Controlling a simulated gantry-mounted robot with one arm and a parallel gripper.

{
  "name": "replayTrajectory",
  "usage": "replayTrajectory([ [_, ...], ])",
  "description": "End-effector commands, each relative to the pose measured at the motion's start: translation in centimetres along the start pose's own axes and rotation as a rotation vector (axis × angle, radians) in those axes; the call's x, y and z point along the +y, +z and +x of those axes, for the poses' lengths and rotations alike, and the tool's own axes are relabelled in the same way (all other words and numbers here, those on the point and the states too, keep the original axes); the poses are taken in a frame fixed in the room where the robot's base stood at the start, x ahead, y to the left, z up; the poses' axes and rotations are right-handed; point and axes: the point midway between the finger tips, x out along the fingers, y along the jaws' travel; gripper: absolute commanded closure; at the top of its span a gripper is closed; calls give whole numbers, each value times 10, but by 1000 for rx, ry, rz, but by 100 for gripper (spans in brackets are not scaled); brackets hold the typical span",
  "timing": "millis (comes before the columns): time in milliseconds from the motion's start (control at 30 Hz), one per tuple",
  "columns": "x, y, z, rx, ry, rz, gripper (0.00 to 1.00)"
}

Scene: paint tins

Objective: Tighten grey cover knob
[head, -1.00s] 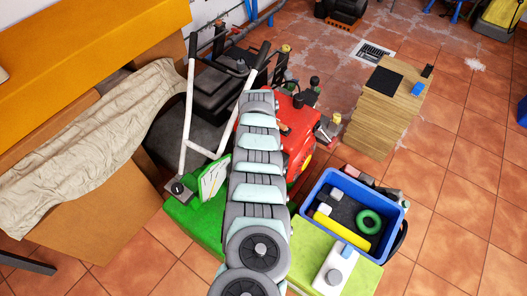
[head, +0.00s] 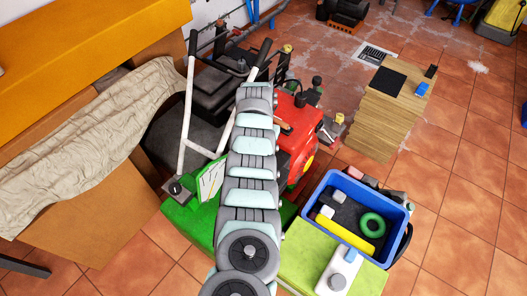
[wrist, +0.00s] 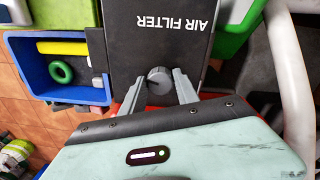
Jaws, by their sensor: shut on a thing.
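The grey cover knob (wrist: 159,84) is a round ridged knob on a black cover (wrist: 128,45) lettered AIR FILTER, seen in the wrist view. The lettering appears upside down. My gripper (wrist: 160,77) has one finger on each side of the knob and is shut on it. In the head view my arm reaches over the red mower (head: 301,150), and the cover, knob and fingertips are hidden.
A blue crate (head: 396,235) holding a yellow item and a green ring (head: 372,225) stands right of my arm. White handlebars (head: 188,105) rise at left, near a green deck (head: 183,218). A wooden block stack (head: 365,125) stands behind the crate.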

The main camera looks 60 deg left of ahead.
Motion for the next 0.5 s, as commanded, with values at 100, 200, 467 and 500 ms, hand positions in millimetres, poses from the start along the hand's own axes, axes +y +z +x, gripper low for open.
replayTrajectory([
  [100,-1,0,1,-4,-1,78,100],
  [200,-1,0,1,-6,-1,132,100],
  [467,-1,-1,1,-10,-1,218,100],
  [500,-1,-1,1,-11,-1,225,100],
])
